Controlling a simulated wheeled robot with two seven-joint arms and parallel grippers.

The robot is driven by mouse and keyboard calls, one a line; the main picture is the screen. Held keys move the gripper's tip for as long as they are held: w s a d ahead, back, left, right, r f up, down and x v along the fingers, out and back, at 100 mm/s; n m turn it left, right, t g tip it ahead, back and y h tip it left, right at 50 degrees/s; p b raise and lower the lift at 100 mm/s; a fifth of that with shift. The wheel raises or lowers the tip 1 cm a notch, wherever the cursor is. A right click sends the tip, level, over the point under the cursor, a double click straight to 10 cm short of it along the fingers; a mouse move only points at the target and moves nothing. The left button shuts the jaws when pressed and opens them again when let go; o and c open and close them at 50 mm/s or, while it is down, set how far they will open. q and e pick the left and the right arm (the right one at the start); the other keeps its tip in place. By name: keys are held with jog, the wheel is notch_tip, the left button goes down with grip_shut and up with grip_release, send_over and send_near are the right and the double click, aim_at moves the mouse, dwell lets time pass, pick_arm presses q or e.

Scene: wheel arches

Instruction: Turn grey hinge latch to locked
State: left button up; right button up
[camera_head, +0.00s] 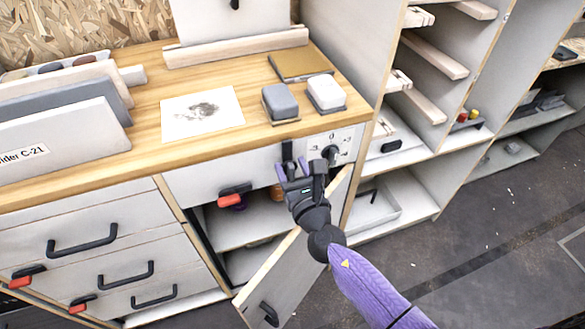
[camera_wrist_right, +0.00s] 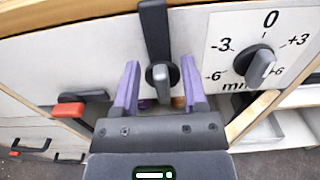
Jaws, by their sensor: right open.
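My left gripper is not in view.
A dial (camera_head: 331,153) marked -3, 0, +3 sits close to the right of my gripper. A red-tipped latch (camera_head: 235,192) is to the left. An open cabinet door (camera_head: 290,270) stands below my right arm. Two small blocks (camera_head: 280,102) (camera_head: 326,92) lie on the worktop above.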

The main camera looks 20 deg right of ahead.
jog(key=c, duration=0.7)
grip_shut()
jog(key=shift+s+f, duration=0.15)
jog(key=shift+f, duration=0.1)
dwell(0.4)
